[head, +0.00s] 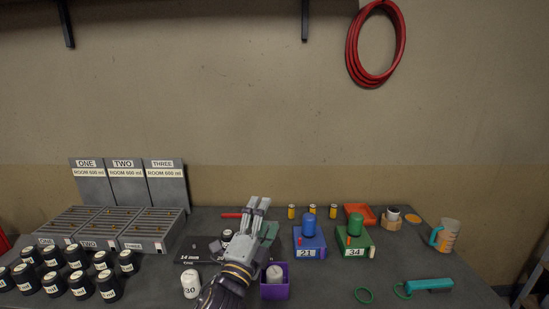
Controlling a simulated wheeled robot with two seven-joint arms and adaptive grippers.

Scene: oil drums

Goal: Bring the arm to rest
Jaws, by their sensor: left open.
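My left gripper (259,204) reaches up from the bottom middle of the head view, over the bench (400,270). Its fingers point toward the wall, a little apart, and I see nothing held between them. It hides part of a dark plate marked 14 mm (196,257) and part of a dark green piece (270,233) beside it. A white-topped drum marked 30 (190,283) stands left of my wrist. A purple box (275,291) with a pale rounded piece in it stands right of my wrist. My right gripper does not show.
Grey racks (150,231) and several black drums (80,285) fill the left. A blue box marked 21 (308,245) and a green box marked 34 (354,244) stand right of the gripper.

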